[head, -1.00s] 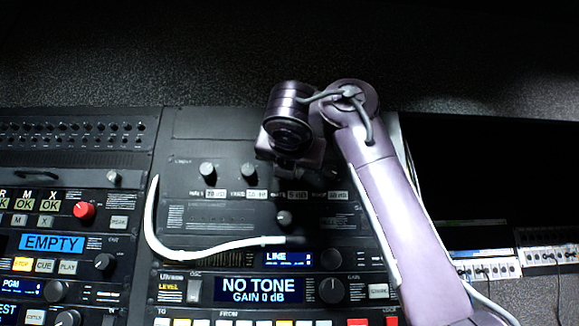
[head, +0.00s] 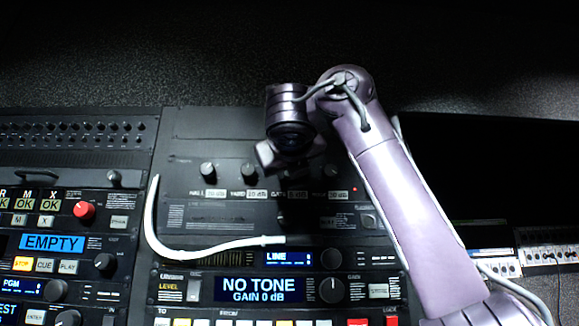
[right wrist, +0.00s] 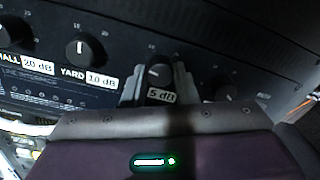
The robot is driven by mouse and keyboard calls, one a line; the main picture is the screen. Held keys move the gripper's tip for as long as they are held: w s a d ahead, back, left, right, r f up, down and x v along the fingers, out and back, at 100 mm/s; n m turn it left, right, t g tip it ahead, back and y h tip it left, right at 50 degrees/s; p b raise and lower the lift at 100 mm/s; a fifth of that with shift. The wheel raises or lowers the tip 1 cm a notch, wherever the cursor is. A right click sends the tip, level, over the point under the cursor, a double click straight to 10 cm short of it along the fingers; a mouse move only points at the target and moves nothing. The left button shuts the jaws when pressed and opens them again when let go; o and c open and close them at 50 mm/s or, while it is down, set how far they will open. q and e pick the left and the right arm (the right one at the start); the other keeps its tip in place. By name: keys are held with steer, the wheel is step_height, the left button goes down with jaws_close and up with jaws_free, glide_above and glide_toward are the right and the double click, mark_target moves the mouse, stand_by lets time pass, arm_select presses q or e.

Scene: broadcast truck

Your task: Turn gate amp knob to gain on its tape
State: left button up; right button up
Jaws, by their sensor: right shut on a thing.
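The gate amp knob (right wrist: 159,73) is a small black knob with a pale pointer mark, seen in the right wrist view. A white tape reading 5 dB (right wrist: 161,94) sits just below it. My right gripper (right wrist: 158,78) has one finger on each side of the knob and is shut on it. In the head view my right gripper (head: 286,154) is in front of the panel and hides this knob. The gate tape (head: 297,195) shows below it. The pointer's exact reading is hard to tell. My left gripper is out of view.
A white curved cable (head: 151,225) hangs over the panel. A NO TONE display (head: 260,289) is below.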

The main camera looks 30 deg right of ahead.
steer(key=shift+r, duration=0.15)
steer(key=o, duration=1)
steer(key=shift+w, duration=0.1)
steer(key=b+v, duration=0.3)
steer(key=v, duration=0.4)
steer(key=shift+s, duration=0.35)
steer(key=shift+w+a+f, duration=0.1)
steer(key=shift+f, duration=0.15)
steer(key=shift+a, duration=0.1)
